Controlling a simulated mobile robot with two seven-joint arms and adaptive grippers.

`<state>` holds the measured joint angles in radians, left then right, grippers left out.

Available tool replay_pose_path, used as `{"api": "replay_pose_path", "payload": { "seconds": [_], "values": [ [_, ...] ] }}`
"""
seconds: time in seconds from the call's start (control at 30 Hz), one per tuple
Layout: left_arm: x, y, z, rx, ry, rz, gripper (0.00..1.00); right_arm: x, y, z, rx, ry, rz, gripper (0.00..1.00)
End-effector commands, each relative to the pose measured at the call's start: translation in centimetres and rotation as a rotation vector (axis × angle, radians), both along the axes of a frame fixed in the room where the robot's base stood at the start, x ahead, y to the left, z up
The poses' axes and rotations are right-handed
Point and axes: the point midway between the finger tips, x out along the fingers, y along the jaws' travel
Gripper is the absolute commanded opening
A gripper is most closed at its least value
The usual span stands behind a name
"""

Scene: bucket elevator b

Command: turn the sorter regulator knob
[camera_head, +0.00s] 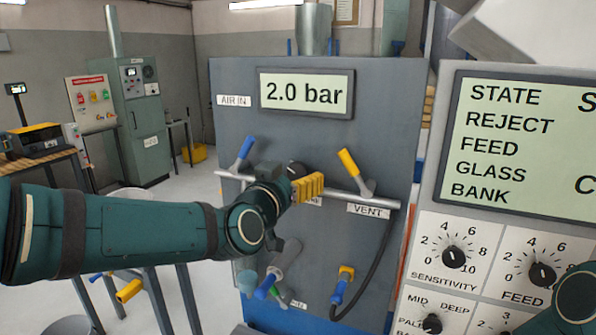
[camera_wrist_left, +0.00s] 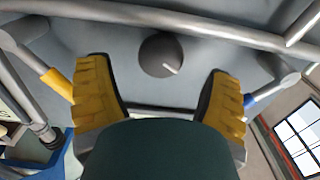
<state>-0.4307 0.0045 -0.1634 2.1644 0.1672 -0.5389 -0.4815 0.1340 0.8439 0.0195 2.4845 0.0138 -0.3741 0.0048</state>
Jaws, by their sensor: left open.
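The regulator knob is a dark round knob with a white pointer line in the left wrist view (camera_wrist_left: 160,54). It sits on the grey panel, between and just beyond my left fingertips, with a gap on either side. In the head view the knob (camera_head: 296,169) shows only in part behind my wrist. My left gripper (camera_head: 309,187), with ribbed yellow fingers, is open in front of the panel (camera_head: 392,110); it also shows in the left wrist view (camera_wrist_left: 160,72). My right gripper is out of view; only a teal part of that arm shows at the lower right.
A display (camera_head: 306,94) above reads 2.0 bar. A blue-handled lever (camera_head: 245,148) and a yellow-handled lever (camera_head: 349,163) flank the knob, along a horizontal pipe (camera_head: 384,202). A hose with a yellow-and-blue fitting (camera_head: 343,284) is below. A control console (camera_head: 452,110) stands at right.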

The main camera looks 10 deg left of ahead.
Motion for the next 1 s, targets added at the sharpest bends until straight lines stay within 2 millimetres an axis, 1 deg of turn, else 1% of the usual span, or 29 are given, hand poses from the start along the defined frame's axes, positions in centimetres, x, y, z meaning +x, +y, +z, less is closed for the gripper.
{"api": "replay_pose_path", "payload": {
  "seconds": [0.03, 0.1, 0.23, 0.4, 0.6, 0.63, 0.67, 0.7, 0.77, 0.8, 0.83, 1.0],
  "values": [
    [0.8, -0.2, -0.1, 0.002, 0.001, 0.000, 0.81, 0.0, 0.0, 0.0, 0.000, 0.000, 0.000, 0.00],
    [1.7, -0.3, -0.1, 0.000, 0.002, 0.000, 0.81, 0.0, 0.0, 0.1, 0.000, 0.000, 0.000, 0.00],
    [2.8, -0.5, 0.0, 0.001, 0.001, 0.000, 0.81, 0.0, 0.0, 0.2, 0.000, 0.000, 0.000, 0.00],
    [3.3, -0.7, -0.1, 0.000, 0.001, -0.001, 0.81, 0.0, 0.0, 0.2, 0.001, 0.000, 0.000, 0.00],
    [3.3, -0.6, 0.0, 0.000, 0.001, 0.000, 0.81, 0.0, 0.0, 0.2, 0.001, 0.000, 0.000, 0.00],
    [3.3, -0.6, 0.0, 0.000, 0.001, 0.000, 0.77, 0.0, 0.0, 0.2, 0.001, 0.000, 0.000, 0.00],
    [3.3, -0.7, 0.0, 0.000, 0.001, 0.000, 0.67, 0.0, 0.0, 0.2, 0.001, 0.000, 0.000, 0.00],
    [3.3, -0.7, 0.0, 0.000, 0.001, 0.000, 0.53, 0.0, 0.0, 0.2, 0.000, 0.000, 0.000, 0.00],
    [3.3, -0.7, 0.0, 0.000, 0.001, 0.000, 0.32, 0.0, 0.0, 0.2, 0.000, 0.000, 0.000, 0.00],
    [3.3, -0.6, 0.0, 0.000, 0.001, 0.000, 0.17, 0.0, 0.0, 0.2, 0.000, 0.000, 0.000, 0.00],
    [3.3, -0.6, 0.0, 0.000, 0.001, 0.000, 0.13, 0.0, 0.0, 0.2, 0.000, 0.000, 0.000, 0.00],
    [3.3, -0.6, 0.0, 0.004, 0.000, 0.000, 0.13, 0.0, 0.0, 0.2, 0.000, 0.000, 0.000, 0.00]
  ]
}}
